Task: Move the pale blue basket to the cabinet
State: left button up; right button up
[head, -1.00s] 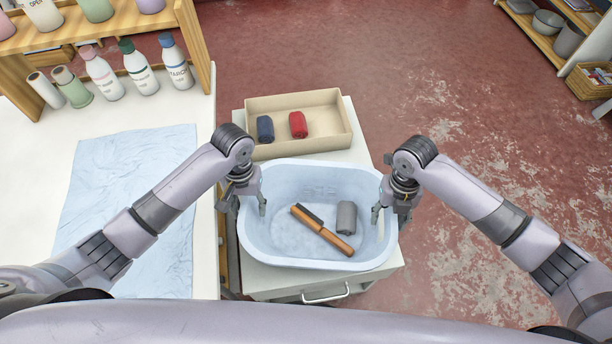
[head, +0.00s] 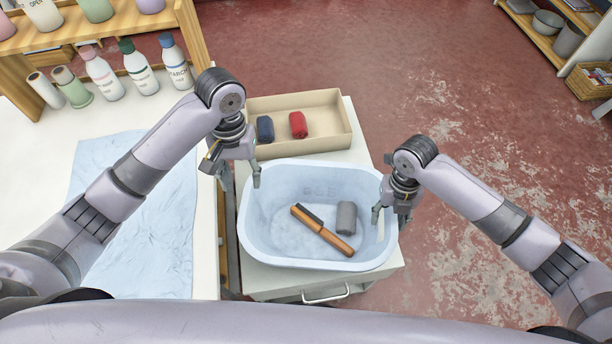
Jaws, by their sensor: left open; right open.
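The pale blue basket (head: 270,252) sits on a white cabinet (head: 385,275) with a drawer handle at its front. Inside the basket lie a wooden-handled brush (head: 322,232) and a grey roll (head: 347,217). My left gripper (head: 240,180) is open above and just outside the basket's far left corner, apart from the rim. My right gripper (head: 388,218) is open at the basket's right rim, with one finger inside and the other outside; I cannot tell whether it touches the rim.
A beige tray (head: 335,142) with a navy roll (head: 265,129) and a red roll (head: 298,125) stands behind the basket. At left, a white table (head: 30,180) holds a light blue cloth (head: 150,250) and several bottles (head: 140,70). Red floor (head: 460,90) is open at right.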

notch_tip(320, 180, up, 12)
jog(key=w, duration=0.1)
jog(key=shift+w+f, duration=0.15)
jog(key=shift+w, duration=0.25)
dwell(0.4)
